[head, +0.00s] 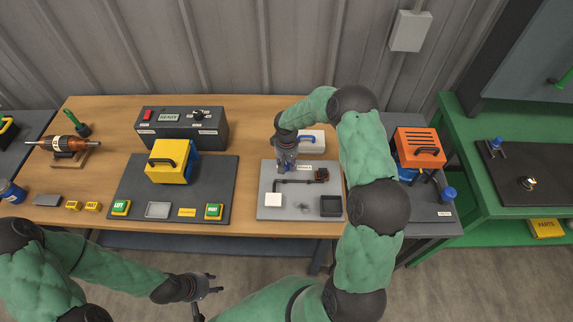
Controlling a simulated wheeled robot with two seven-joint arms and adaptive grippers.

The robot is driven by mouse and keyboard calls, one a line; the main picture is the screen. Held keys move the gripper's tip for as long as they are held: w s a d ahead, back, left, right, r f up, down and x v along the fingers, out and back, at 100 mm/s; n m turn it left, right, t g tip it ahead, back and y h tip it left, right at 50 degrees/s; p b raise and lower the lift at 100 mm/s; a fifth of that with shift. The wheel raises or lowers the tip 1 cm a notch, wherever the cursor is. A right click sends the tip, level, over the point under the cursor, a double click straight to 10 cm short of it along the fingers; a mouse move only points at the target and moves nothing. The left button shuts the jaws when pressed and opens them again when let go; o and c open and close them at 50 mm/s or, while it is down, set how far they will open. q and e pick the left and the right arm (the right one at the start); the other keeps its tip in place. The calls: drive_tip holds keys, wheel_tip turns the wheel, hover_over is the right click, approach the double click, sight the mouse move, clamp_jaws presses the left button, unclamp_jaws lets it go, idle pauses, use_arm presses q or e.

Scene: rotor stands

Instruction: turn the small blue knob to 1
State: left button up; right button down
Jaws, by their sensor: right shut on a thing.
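My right gripper (286,168) points down over the light grey panel (265,184) on the wooden bench. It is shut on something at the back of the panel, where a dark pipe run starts. The fingers hide the small blue knob there, so its pointer and the 1 mark cannot be read. My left gripper (208,301) is open and empty, low in front of the bench.
A blue-handled case (312,140) stands behind. The yellow-covered unit (168,161) is left; an orange-topped unit (420,142) is right, beyond my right arm.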

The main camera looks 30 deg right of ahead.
sight(286, 165)
drive_tip(key=n, duration=0.6)
drive_tip(key=shift+n, duration=0.3)
drive_tip(key=n, duration=0.6)
drive_tip(key=shift+n+p, duration=0.3)
drive_tip(key=shift+f, duration=0.1)
drive_tip(key=c, duration=0.9)
unclamp_jaws()
wheel_tip(286, 165, up, 12)
drive_tip(key=shift+r, duration=0.1)
